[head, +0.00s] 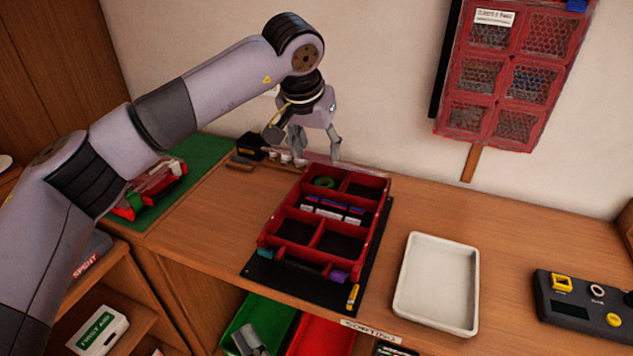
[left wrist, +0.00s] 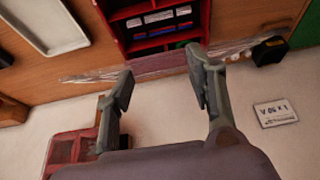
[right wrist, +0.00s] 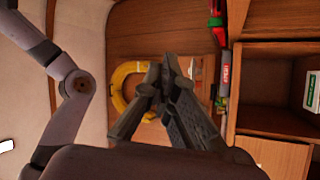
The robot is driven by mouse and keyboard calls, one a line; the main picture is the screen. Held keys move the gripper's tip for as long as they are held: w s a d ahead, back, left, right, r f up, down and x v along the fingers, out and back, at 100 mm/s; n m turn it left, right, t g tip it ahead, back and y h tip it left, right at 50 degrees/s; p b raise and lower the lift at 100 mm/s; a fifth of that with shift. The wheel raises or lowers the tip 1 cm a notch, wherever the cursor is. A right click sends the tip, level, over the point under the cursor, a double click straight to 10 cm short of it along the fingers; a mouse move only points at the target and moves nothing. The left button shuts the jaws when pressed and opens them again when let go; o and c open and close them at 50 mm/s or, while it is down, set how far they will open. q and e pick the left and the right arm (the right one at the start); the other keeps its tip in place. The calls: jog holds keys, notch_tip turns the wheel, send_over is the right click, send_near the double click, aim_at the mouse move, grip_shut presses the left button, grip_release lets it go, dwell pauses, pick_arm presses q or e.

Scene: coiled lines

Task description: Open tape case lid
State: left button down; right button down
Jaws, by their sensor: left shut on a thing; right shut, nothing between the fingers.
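The red tape case (head: 262,240) lies on a dark mat on the bench with its compartments uncovered. A clear lid (head: 345,171) shows as a thin see-through strip along its back edge; in the left wrist view the lid (left wrist: 155,66) spans behind the fingers. My left gripper (head: 304,148) is above the case's back edge, fingers pointing down, shut on the lid; the exact contact is unclear. It also shows in the left wrist view (left wrist: 165,85). My right gripper (right wrist: 165,68) is shut and empty, away from the case; it appears low in the head view (head: 250,340).
A white tray (head: 400,300) and a dark device (head: 585,318) stand to the right. Green (head: 235,315) and red (head: 325,338) bins are below the bench edge. A red rack (head: 510,70) hangs on the wall. A black dispenser (head: 249,146) sits behind left.

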pick_arm(q)
jog(key=shift+w+f, duration=0.1)
jog(key=shift+f, duration=0.15)
pick_arm(e)
jog(key=w+d+r+n+t+y, duration=0.1)
jog(key=w+d+r+n+t, duration=0.1)
jog(key=w+d+r+n, duration=1.3)
jog(key=w+a+r+m, duration=0.1)
jog(key=w+a+r, duration=0.3)
jog(key=w, duration=0.3)
jog(key=shift+w+r, duration=0.15)
jog(key=shift+r, duration=0.1)
